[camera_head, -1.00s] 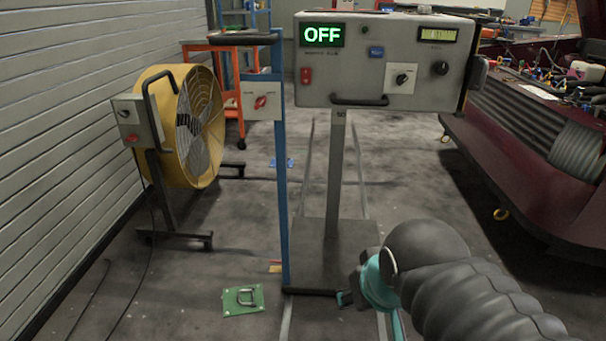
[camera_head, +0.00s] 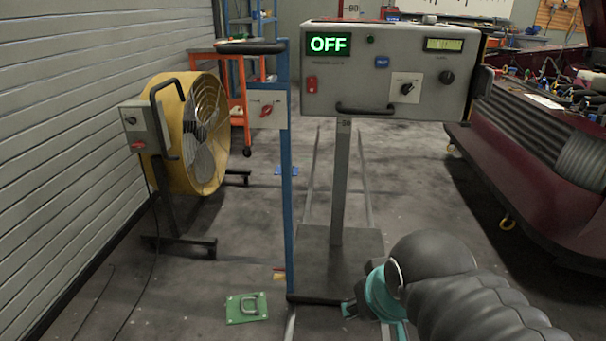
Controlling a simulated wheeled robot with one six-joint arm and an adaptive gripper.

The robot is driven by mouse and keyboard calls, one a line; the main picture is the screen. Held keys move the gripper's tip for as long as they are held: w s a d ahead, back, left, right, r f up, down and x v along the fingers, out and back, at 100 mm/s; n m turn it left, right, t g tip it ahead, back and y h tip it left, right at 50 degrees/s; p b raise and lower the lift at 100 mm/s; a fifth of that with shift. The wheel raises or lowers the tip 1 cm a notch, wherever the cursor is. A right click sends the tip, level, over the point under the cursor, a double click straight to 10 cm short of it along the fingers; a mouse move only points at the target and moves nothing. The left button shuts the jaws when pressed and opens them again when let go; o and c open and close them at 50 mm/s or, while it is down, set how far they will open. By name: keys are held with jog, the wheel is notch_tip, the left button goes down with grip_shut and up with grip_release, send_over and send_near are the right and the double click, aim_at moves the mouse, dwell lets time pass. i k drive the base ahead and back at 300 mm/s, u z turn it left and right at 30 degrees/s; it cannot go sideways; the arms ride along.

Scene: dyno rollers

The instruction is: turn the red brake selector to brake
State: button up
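A red rotary selector (camera_head: 266,111) sits on a small white plate on the blue upright frame (camera_head: 286,190), left of the grey console. Its handle looks slanted; the lettering on its plate is too small to read. The grey console (camera_head: 335,96) stands on a post and shows a green lit OFF sign (camera_head: 329,44). It also carries a red switch (camera_head: 312,84) and a black knob on a white plate (camera_head: 407,88). My dark arm with teal parts is low at the right, well below and right of the selector. I cannot make out my gripper.
A yellow drum fan (camera_head: 190,130) with a control box stands at the left by the wall. A green plate with a metal loop (camera_head: 246,308) lies on the floor. A dark red car (camera_head: 535,190) fills the right. Floor is open between fan and frame.

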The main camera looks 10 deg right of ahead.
aim_at(266, 110)
jog(key=k, duration=0.6)
jog(key=u, duration=0.55)
jog(key=i, duration=0.95)
jog(key=u, duration=0.1)
